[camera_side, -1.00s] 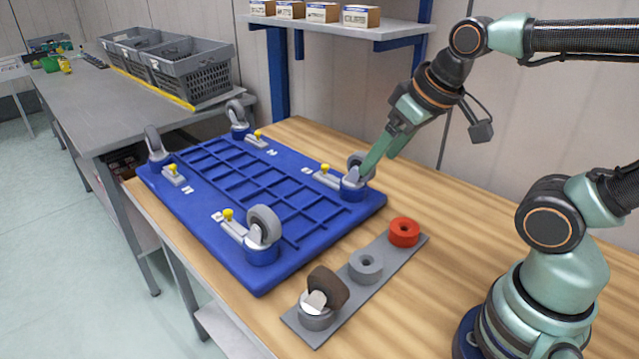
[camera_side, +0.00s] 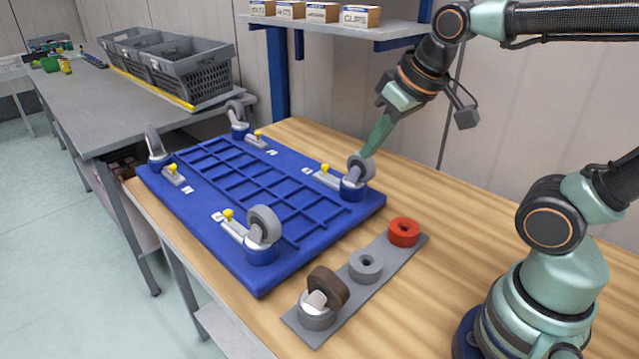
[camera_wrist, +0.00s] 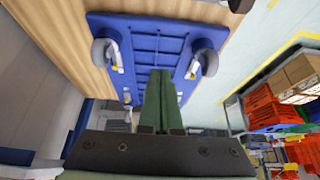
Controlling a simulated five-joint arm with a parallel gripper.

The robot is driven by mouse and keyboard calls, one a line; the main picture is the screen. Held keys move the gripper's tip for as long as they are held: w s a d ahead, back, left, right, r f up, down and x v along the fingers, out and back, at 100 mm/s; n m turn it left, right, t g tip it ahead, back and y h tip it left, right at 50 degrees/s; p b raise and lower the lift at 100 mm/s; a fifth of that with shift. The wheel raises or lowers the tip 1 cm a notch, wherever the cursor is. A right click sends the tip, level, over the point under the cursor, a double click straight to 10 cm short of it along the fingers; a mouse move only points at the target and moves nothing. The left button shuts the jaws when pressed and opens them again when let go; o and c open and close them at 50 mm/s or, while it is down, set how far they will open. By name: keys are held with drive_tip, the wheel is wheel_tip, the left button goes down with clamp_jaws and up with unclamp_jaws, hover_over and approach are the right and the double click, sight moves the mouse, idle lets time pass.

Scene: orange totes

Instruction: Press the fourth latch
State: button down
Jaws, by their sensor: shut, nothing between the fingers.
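The blue dolly base (camera_side: 160,200) lies on the wooden bench, upturned, with a grey caster wheel at each corner. Each corner has a latch with a yellow knob: right (camera_side: 325,172), back (camera_side: 258,137), left (camera_side: 174,173) and front (camera_side: 230,219). White number labels sit beside them, too small to read, so I cannot tell which is the fourth. My gripper (camera_side: 366,154) is shut and empty. Its tips point down at the right corner's caster (camera_side: 360,168), close above or behind it; contact is unclear. The wrist view shows the closed fingers (camera_wrist: 161,75) over the blue base (camera_wrist: 150,20).
A grey strip (camera_side: 390,262) in front of the base carries a brown-wheeled caster (camera_side: 328,288), a grey ring (camera_side: 366,266) and a red ring (camera_side: 404,231). A shelf (camera_side: 355,28) with small boxes is behind. Grey crates (camera_side: 190,68) stand on the left table.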

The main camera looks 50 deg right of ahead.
drive_tip(key=w+a+r, duration=0.2)
drive_tip(key=w+a, duration=0.1)
drive_tip(key=w, duration=0.5)
drive_tip(key=n+g+y, duration=0.1)
drive_tip(key=n+g, duration=0.1)
hover_over(226, 221)
drive_tip(key=w, duration=0.1)
wheel_tip(226, 221, down, 9)
drive_tip(key=shift+w+d+f, duration=0.15)
drive_tip(key=shift+w+f, duration=0.1)
drive_tip(key=shift+w, duration=0.05)
drive_tip(key=x, duration=1)
drive_tip(key=shift+d, duration=0.2)
drive_tip(key=shift+s+d+f, duration=0.15)
drive_tip(key=shift+s, duration=0.75)
drive_tip(key=shift+s+d+f, duration=0.15)
drive_tip(key=shift+s, duration=0.75)
drive_tip(key=shift+s, duration=0.15)
